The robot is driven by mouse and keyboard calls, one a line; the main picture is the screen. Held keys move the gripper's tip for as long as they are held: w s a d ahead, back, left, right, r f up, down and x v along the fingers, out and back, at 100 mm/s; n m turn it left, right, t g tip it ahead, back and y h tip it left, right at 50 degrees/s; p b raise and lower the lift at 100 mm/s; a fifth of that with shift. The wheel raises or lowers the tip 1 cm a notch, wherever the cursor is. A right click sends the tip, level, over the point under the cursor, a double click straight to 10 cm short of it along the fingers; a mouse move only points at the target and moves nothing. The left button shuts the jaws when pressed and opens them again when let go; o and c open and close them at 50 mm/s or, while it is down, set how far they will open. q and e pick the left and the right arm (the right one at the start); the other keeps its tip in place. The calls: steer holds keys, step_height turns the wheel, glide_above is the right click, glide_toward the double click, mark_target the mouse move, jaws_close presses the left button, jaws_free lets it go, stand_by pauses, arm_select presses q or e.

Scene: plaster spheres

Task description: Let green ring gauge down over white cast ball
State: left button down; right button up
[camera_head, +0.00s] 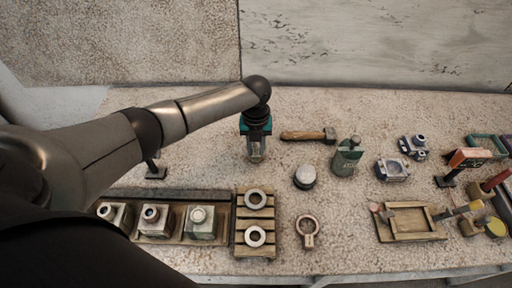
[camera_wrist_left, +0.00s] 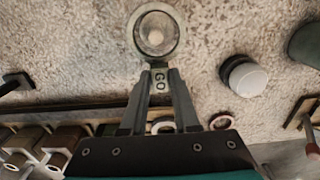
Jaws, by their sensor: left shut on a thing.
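My left gripper (camera_head: 257,150) points down over the table, and its fingers (camera_wrist_left: 158,100) are shut on the tab of a ring gauge marked "GO" (camera_wrist_left: 157,35). The ring looks grey-green in the left wrist view, ahead of the fingertips. A small pale round shape shows inside the ring; I cannot tell its height or whether the ring touches it. A white rounded top on a dark round base (camera_head: 304,177), possibly the white cast ball, stands right of the gripper; it also shows in the left wrist view (camera_wrist_left: 247,78), apart from the ring. My right gripper is out of view.
A wooden rack (camera_head: 241,223) holds two rings, with a handled ring (camera_head: 307,230) beside it. Metal blocks (camera_head: 157,222) stand at front left. A hammer (camera_head: 305,135), green container (camera_head: 346,157) and wooden tray (camera_head: 410,235) lie to the right.

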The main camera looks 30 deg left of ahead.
arm_select(q)
steer(key=shift+r+p, duration=2.7)
steer(key=shift+r, duration=0.3)
